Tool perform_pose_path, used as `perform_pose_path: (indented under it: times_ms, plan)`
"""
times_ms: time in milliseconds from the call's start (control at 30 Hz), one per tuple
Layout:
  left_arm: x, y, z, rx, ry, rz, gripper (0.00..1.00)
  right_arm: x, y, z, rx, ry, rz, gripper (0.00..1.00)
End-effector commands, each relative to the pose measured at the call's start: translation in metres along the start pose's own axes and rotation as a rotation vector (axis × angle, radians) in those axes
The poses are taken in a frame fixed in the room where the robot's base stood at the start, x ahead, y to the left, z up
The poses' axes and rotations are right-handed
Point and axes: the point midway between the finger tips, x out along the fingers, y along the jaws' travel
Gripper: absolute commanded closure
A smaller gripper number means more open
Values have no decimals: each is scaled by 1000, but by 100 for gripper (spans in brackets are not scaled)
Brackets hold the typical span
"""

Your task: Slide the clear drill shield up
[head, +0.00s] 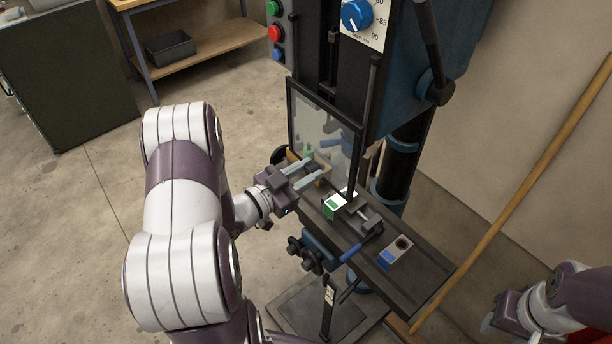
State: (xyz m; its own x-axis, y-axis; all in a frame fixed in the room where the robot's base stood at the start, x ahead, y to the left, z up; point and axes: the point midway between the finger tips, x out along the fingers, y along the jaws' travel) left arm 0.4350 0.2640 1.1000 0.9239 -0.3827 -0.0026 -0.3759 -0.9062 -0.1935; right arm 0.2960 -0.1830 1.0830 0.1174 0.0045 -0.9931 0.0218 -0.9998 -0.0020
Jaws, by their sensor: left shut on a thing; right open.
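The clear drill shield (318,120) is a see-through panel in a dark frame, hanging upright in front of the drill press column. Its lower edge is low over the dark work table (425,272). My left gripper (316,174) is at the shield's lower left part, with its fingers shut on what looks like a dark grip there. The exact contact is small and partly hidden by the fingers. My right gripper (490,322) is at the lower right, away from the press, open and partly cut off by the frame.
On the work table are a green and white box (334,206), a dark vise (360,218) and a blue and white box (395,253). A blue dial (355,15) and coloured buttons (274,33) are on the press head. A wooden pole (520,165) leans at right.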

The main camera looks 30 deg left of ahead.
Motion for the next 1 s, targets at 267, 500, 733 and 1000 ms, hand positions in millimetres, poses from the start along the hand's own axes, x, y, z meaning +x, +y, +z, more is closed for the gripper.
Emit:
perform_pose_path:
  times_ms: [267, 500, 733, 1000]
  plan:
    - [0, -15, -72, 6, 6, -2, 100, -54, 0, -6, 0, 0, 0, 57]
    - [0, -19, -94, 5, 5, -1, 100, -68, 0, -8, 0, 0, 0, 57]
    - [0, -20, -96, 4, 6, -1, 100, -68, 0, -8, 0, 0, 0, 57]
    - [0, -20, -95, 4, 5, -1, 48, -68, 0, -8, 0, 0, 0, 57]
